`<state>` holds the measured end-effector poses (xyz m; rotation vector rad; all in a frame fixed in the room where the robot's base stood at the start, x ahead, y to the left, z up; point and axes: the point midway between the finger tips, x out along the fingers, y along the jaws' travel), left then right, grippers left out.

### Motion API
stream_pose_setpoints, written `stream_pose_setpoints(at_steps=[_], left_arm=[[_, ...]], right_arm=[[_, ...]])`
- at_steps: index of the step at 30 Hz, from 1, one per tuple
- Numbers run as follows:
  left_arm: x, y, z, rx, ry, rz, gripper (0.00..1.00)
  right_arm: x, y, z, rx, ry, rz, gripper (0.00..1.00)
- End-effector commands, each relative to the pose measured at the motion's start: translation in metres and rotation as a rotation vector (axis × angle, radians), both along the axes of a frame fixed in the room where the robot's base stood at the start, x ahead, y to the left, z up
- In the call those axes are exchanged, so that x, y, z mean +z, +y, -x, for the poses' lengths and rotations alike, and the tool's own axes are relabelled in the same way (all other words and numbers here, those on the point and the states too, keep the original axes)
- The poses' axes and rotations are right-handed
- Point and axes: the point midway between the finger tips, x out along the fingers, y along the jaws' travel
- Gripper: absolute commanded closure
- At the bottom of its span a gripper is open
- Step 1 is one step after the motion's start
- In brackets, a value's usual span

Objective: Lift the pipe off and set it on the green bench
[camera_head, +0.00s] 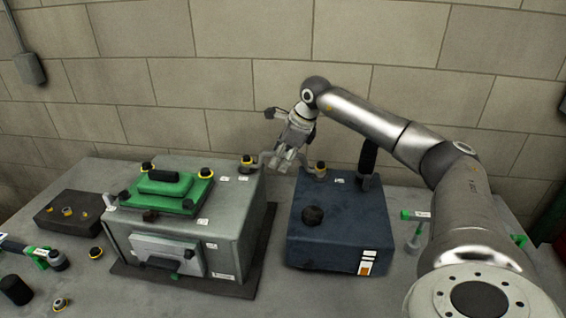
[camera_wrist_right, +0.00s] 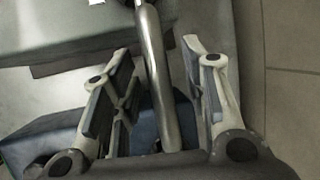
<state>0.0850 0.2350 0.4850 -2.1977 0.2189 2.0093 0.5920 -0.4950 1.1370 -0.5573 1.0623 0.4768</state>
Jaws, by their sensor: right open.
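The grey metal pipe (camera_head: 266,159) bridges the gap between the grey engine block (camera_head: 240,215) and the dark blue unit (camera_head: 340,225), with a black-and-yellow fitting at each end. My right gripper (camera_head: 286,158) is over the middle of the pipe and hides part of it. In the right wrist view the pipe (camera_wrist_right: 157,70) runs between the two open fingers (camera_wrist_right: 158,52), with a gap visible on both sides. My left gripper is not in view. A green surface (camera_head: 551,222) shows at the far right edge; I cannot tell whether it is the green bench.
A green cover (camera_head: 160,205) sits on the engine block. A dark box (camera_head: 72,212) and loose caps lie at left. A green-handled part (camera_head: 414,238) stands at right. A block wall is behind.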

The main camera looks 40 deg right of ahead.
Motion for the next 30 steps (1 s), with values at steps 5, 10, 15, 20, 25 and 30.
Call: stream_pose_setpoints(at_steps=[5,10,15,20,25,30], left_arm=[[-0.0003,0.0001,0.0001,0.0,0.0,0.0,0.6],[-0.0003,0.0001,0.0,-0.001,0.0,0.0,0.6],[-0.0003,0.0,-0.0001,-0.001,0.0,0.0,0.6],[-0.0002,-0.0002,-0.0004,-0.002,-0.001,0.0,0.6],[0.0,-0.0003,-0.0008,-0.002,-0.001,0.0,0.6],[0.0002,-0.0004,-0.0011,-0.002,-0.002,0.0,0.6]], right_arm=[[-0.0011,0.0003,0.0,0.001,0.0,0.0,0.59],[-0.0009,0.0002,-0.0001,0.0,0.0,0.0,0.62],[-0.0008,0.0002,-0.0001,0.0,0.0,0.0,0.84],[-0.0009,0.0002,0.0,0.0,0.0,0.0,1.0],[0.0004,0.0002,-0.0005,0.001,-0.003,-0.001,1.0],[0.0007,0.0003,-0.0004,0.0,-0.003,-0.001,1.0]])
